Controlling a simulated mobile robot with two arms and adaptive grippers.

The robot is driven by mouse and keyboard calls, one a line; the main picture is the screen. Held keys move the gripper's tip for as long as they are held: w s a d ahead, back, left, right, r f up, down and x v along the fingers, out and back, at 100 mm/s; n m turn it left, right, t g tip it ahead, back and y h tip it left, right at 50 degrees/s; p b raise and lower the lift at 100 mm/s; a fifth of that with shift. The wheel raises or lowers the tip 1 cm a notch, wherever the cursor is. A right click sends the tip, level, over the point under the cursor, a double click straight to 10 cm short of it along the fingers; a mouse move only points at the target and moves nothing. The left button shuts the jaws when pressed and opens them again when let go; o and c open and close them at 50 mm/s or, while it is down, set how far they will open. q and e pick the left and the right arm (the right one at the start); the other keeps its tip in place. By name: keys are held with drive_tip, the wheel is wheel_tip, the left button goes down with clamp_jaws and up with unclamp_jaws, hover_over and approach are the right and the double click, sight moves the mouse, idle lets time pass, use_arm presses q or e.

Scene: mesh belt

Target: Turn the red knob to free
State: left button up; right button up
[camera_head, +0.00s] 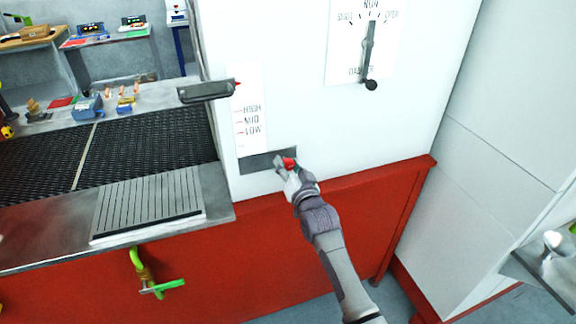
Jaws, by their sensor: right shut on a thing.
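The red knob (289,162) sits on a dark grey plate (258,163) low on the white panel of the machine. My right gripper (287,168) is at the knob, with its fingers shut on it. The fingers and wrist cover part of the knob, so its pointer and any marks around it cannot be read. My left gripper does not show in this view.
Above are a HIGH/MID/LOW scale (252,120) with a dark handle (206,91) and a damper dial (369,50). The black mesh belt (120,150) runs left. A ribbed plate (148,203) and a green-handled valve (163,287) are at front left.

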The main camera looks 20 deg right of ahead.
drive_tip(key=shift+n, duration=0.3)
drive_tip(key=n, duration=0.3)
drive_tip(key=shift+p, duration=0.3)
drive_tip(key=n, duration=0.9)
drive_tip(key=shift+a, duration=0.15)
drive_tip(key=shift+n, duration=2.7)
drive_tip(key=o, duration=1.2)
drive_tip(key=shift+c, duration=0.2)
